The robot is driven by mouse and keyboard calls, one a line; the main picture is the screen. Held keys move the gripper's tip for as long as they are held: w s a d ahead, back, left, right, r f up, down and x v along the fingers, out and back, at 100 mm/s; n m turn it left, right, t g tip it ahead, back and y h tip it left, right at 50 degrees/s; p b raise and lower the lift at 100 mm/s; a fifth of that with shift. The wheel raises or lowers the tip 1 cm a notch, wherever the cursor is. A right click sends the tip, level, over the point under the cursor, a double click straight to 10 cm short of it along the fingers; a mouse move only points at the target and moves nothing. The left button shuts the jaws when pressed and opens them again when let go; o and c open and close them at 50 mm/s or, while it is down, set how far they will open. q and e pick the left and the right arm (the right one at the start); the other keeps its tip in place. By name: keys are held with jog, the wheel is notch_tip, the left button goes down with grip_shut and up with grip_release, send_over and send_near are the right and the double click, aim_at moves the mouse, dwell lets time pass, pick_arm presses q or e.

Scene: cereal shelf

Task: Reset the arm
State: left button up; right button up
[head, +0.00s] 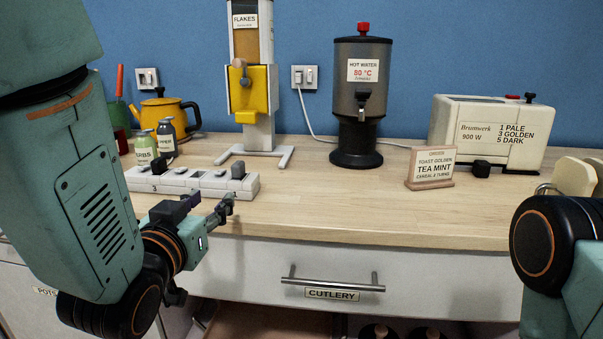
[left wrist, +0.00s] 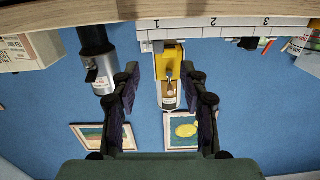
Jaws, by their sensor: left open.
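My left arm comes in from the left in the head view. Its gripper (head: 209,203) is open and empty, in front of the counter's front edge and close to the white numbered strip (head: 207,181). In the left wrist view, which is upside down, the two fingers of the left gripper (left wrist: 161,74) stand apart with nothing between them. Behind the gap show the flakes dispenser (left wrist: 170,62) and the blue wall. Part of my right arm shows at the right edge of the head view; its gripper is out of view.
The wooden counter (head: 330,205) carries a hot water urn (head: 360,105), a toaster (head: 488,130), an order sign (head: 430,168), a yellow kettle (head: 168,112) and jars. A cutlery drawer (head: 420,275) is below. The counter's front middle is clear.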

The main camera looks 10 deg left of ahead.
pick_arm(q)
jog(key=s+a+f+g+p, duration=0.1)
jog(key=s+f+g, duration=0.35)
jog(key=f, duration=0.65)
jog(key=s+a+f+g+p, duration=0.1)
jog(key=s+f+g, duration=0.35)
jog(key=f, duration=0.65)
jog(key=s+f+g+p, duration=0.1)
jog(key=s+f+g, duration=0.3)
jog(key=s+f, duration=0.4)
jog(key=s+f+n+g+p, duration=0.1)
jog(key=s+f+g, duration=0.3)
jog(key=s, duration=1.2)
notch_tip(320, 180, down, 4)
jog(key=shift+s+a+f+y, duration=0.15)
jog(key=shift+a+y, duration=0.15)
jog(key=shift+a, duration=0.15)
jog(key=shift+a, duration=0.1)
